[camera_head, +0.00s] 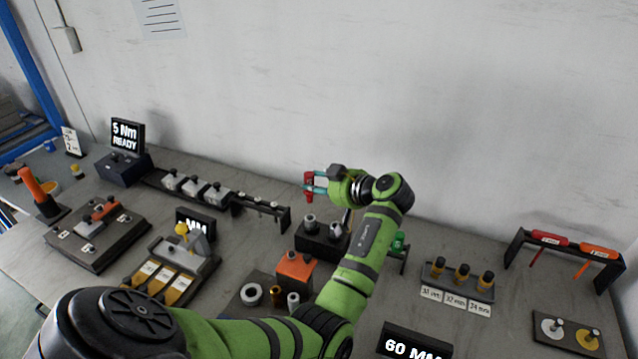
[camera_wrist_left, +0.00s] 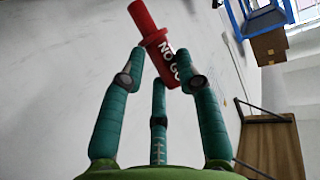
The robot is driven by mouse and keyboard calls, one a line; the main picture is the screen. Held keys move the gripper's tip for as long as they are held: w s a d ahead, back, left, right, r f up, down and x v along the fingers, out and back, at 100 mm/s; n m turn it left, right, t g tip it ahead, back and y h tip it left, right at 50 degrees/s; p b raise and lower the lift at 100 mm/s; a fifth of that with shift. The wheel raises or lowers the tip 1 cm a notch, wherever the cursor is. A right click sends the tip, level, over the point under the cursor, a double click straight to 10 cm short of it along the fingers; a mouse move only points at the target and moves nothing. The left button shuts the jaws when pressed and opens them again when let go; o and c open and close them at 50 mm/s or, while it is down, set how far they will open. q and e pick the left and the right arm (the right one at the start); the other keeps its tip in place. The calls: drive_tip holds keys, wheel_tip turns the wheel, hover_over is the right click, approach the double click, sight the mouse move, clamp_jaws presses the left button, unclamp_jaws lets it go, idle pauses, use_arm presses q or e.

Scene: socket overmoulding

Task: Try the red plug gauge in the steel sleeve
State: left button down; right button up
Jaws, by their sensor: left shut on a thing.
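My left gripper (camera_head: 318,186) is shut on the red plug gauge (camera_head: 309,188), held in the air above the back of the bench. In the left wrist view, the fingers (camera_wrist_left: 163,85) pinch the red gauge (camera_wrist_left: 147,22), which has a collar and white "NO GO" lettering and is tilted. A small steel-coloured cylinder (camera_head: 293,300) stands beside a brass one on a dark tray, well below the gripper; it may be the steel sleeve, but I cannot be certain. The gauge is apart from it. My right gripper is not in view.
A black block (camera_head: 318,240) with grey cylinders stands below the gripper. A green item (camera_head: 398,242) is partly hidden by my forearm. The tray also holds a pale ring (camera_head: 252,294) and an orange block (camera_head: 295,268). A screwdriver rack (camera_head: 565,245) stands right.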

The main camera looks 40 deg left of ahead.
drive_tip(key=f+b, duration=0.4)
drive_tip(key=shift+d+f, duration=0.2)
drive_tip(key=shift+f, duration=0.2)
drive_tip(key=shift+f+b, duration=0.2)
drive_tip(key=shift+b, duration=0.1)
idle(0.7)
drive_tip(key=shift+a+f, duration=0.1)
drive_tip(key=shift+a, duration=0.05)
idle(0.8)
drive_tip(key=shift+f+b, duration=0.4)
drive_tip(key=shift+b, duration=0.1)
idle(0.9)
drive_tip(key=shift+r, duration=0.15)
idle(0.4)
